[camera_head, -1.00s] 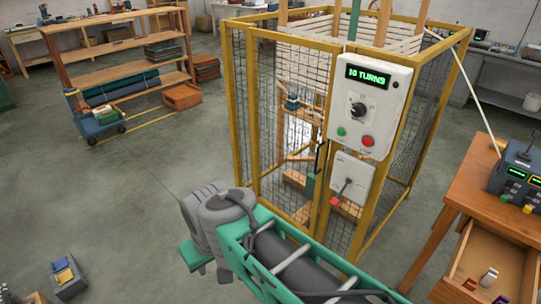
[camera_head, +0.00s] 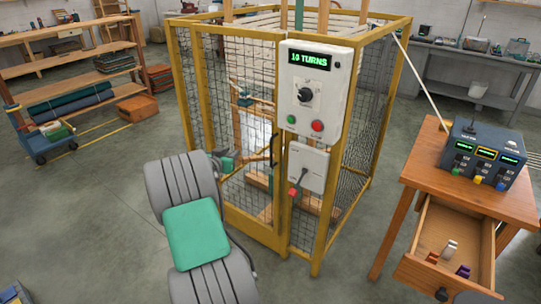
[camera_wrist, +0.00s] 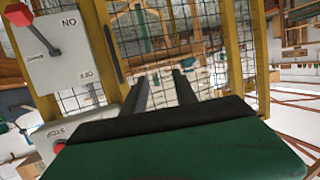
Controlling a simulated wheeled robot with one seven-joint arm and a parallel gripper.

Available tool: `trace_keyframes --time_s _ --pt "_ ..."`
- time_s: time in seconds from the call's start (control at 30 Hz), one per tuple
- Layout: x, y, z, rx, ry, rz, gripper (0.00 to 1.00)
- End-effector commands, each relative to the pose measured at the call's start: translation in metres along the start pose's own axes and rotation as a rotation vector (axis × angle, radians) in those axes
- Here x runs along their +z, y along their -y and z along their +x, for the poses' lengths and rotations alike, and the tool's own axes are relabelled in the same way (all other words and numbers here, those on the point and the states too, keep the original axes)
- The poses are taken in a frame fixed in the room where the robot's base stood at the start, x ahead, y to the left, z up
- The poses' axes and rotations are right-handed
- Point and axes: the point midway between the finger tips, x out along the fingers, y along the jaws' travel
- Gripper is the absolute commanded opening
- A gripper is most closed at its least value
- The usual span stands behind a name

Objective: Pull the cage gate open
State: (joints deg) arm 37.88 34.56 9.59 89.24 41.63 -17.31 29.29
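The cage gate (camera_head: 255,228) is a yellow-framed wire-mesh panel on the cage's front left face. It looks shut against the post by the control boxes. Its dark upright handle (camera_head: 274,150) is near the gate's right edge and shows in the wrist view (camera_wrist: 112,55) left of my fingers. My gripper (camera_head: 236,158) is in front of the mesh, left of the handle and apart from it. In the wrist view my gripper (camera_wrist: 162,88) has its two dark fingers apart, with mesh seen between them and nothing held.
A white control panel (camera_head: 327,75) reading "10 TURNS" and a switch box (camera_head: 307,167) with a red-tipped lever are right of the handle. A wooden table (camera_head: 425,160) with an open drawer (camera_head: 420,262) stands at right.

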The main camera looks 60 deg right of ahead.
Motion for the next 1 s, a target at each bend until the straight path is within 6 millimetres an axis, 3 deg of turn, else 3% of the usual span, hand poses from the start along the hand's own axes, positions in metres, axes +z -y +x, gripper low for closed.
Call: trace_keyframes --time_s 0.03,0.1,0.23,0.37,0.7,1.0 --pt "0.017 -0.033 0.036 0.058 -0.071 0.008 0.34" --pt "0.021 -0.067 0.065 0.107 -0.167 0.014 0.34" --pt "0.026 -0.101 0.087 0.145 -0.265 0.009 0.34" --pt "0.022 -0.108 0.100 0.151 -0.284 0.008 0.34" --pt "0.007 -0.117 0.156 0.150 -0.280 0.008 0.34" --pt "0.004 -0.116 0.163 0.147 -0.279 0.005 0.34"
